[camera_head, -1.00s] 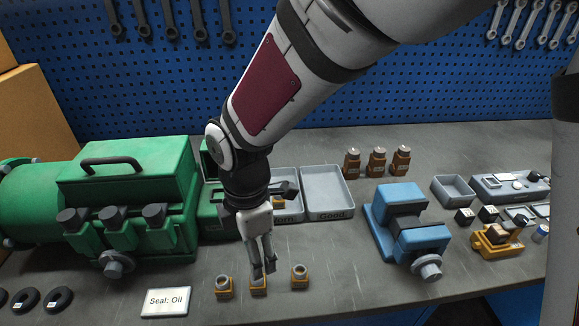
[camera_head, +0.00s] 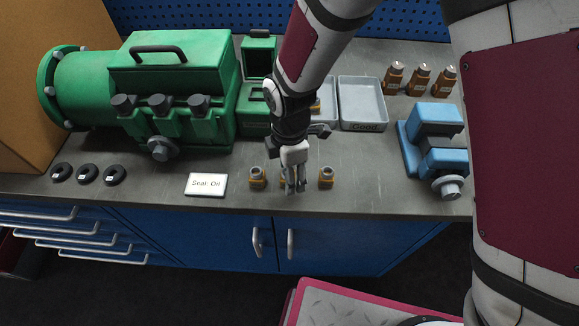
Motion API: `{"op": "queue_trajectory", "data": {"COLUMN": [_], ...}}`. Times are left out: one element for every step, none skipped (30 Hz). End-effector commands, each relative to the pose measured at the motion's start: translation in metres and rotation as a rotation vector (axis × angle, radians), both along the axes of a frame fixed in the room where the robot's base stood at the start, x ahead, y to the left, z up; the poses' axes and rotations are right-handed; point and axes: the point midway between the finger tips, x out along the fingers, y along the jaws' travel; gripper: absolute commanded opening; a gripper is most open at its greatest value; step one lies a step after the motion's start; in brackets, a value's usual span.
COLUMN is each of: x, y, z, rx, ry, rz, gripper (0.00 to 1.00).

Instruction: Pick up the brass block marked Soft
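Three small brass blocks with grey round tops stand in a row at the bench's front: a left one (camera_head: 257,178), a middle one (camera_head: 283,183) and a right one (camera_head: 326,178). No marking on them is readable, so I cannot tell which is Soft. My gripper (camera_head: 294,188) points down at the middle block, its fingers in front of or around it and hiding most of it. I cannot tell whether the fingers touch the block or are closed on it.
A "Seal: Oil" card (camera_head: 206,184) lies left of the blocks, with black rings (camera_head: 88,174) further left. A green separator (camera_head: 180,90) stands behind.

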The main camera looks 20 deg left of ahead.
Motion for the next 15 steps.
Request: {"op": "queue_trajectory", "data": {"x": [0.0002,0.0003,0.0004,0.0004,0.0004,0.0004,0.0004,0.0003,0.0003,0.0003,0.0003,0.0002,0.0002,0.0002,0.0001], "y": [0.0002,0.0002,0.0003,0.0003,0.0003,0.0003,0.0003,0.0002,0.0002,0.0002,0.0003,0.0003,0.0003,0.0003,0.0002], "z": [-0.0003,-0.0003,-0.0003,-0.0002,-0.0002,-0.0002,-0.0001,-0.0001,-0.0001,-0.0001,-0.0001,-0.0001,-0.0001,-0.0001,-0.0001], "rx": [0.001,0.001,0.001,0.001,0.001,0.001,0.001,0.001,0.001,0.001,0.001,0.001,0.001,0.000,0.000], "ry": [-0.001,-0.001,-0.001,-0.001,-0.001,-0.001,-0.001,-0.001,-0.001,-0.001,-0.001,-0.001,-0.001,0.000,0.000], "rz": [0.000,0.000,0.000,0.000,0.000,0.000,0.000,0.000,0.000,0.000,0.000,0.000,0.000,0.000,0.000], "gripper": [0.56,0.56,0.56,0.56,0.56,0.54,0.47,0.40,0.31,0.24,0.17,0.08,0.01,0.00,0.00]}}
